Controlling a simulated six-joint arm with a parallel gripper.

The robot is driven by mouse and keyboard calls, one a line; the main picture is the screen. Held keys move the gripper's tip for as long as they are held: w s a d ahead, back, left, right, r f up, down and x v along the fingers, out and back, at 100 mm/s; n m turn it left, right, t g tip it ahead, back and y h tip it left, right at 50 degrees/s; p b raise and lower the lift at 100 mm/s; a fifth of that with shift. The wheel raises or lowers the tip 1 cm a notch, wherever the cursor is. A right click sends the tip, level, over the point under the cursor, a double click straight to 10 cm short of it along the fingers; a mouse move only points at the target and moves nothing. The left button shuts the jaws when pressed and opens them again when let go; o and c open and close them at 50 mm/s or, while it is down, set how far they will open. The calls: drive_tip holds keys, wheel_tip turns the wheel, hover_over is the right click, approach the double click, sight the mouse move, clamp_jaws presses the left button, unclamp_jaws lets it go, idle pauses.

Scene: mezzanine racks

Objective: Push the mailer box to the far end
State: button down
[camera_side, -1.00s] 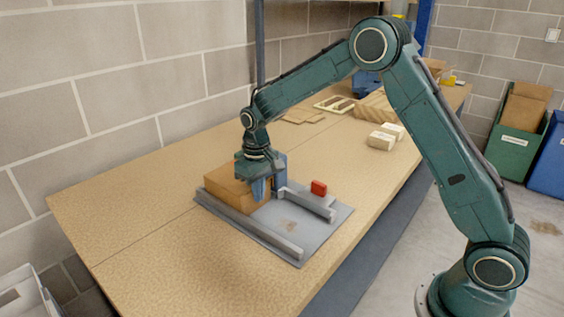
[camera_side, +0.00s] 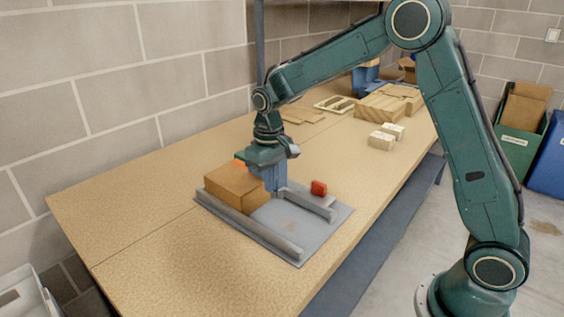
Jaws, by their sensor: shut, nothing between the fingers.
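The mailer box (camera_side: 233,188) is a plain brown carton, flat on the grey tray (camera_side: 276,217) at its far left end. It sits between the tray's long front rail (camera_side: 250,226) and its shorter back rail (camera_side: 310,204). My gripper (camera_side: 276,190) points down just right of the box, with its blue fingers shut and empty. The fingers overlap the box's right edge in the picture; I cannot tell whether they touch it. My gripper hides the box's back right corner. An orange-red patch (camera_side: 239,163) shows at the box's back top edge.
Small pale blocks (camera_side: 386,136), wooden pieces (camera_side: 388,103) and flat cardboard (camera_side: 300,114) lie farther back on the bench (camera_side: 150,217). A post (camera_side: 260,40) rises behind my arm. The bench's left front is clear.

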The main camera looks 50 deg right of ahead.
wheel_tip(320, 180, up, 5)
idle(0.3)
drive_tip(key=s+r+t, duration=0.3)
drive_tip(key=s+r, duration=0.7)
drive_tip(key=s, duration=0.5)
drive_tip(key=s+f+t, duration=0.1)
drive_tip(key=s+t, duration=0.1)
drive_tip(key=s, duration=1.1)
drive_tip(key=shift+s+d+t, duration=0.2)
drive_tip(key=shift+d+t, duration=0.1)
drive_tip(key=shift+d, duration=0.1)
